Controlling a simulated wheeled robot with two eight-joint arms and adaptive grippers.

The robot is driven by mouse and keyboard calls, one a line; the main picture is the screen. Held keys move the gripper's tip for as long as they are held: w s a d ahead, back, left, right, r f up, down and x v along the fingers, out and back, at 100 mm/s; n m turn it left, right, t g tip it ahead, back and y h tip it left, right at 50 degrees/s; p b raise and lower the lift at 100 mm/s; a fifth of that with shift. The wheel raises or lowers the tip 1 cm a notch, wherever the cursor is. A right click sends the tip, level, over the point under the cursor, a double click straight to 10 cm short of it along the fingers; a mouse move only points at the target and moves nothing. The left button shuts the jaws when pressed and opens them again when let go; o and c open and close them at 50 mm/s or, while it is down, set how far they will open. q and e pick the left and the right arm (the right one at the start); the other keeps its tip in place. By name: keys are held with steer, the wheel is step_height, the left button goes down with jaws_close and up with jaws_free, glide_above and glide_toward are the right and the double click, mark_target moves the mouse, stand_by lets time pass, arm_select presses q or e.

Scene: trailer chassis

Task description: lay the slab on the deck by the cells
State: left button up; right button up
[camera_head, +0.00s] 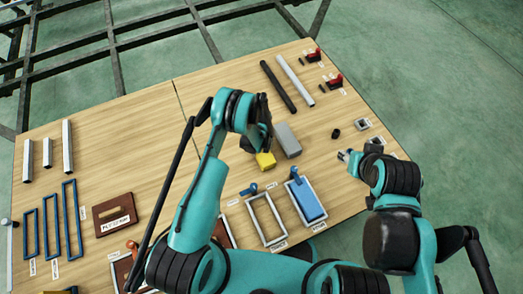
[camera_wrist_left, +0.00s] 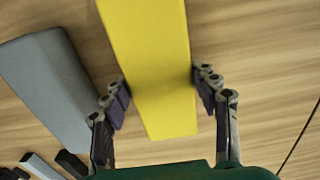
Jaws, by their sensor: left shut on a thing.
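A yellow slab (camera_head: 265,161) is at the middle right of the wooden table, and it fills the centre of the left wrist view (camera_wrist_left: 150,60). My left gripper (camera_head: 259,146) is shut on it, with one finger pad against each long side in the left wrist view (camera_wrist_left: 160,97). I cannot tell whether the slab touches the wood. A grey block (camera_head: 287,140) lies just right of it, apart from it. My right gripper (camera_head: 360,153) is over the table's right edge, and I cannot tell if it is open. I cannot tell which things are the cells.
A black bar (camera_head: 278,86) and a silver bar (camera_head: 295,81) lie behind. A blue piece (camera_head: 309,200) sits in a grey frame, next to an empty frame (camera_head: 267,219). Blue frames (camera_head: 71,218) and a brown plate (camera_head: 114,214) are at left. The wood at centre left is clear.

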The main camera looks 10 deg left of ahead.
arm_select(q)
steer(key=shift+r, duration=0.15)
steer(key=o, duration=1.2)
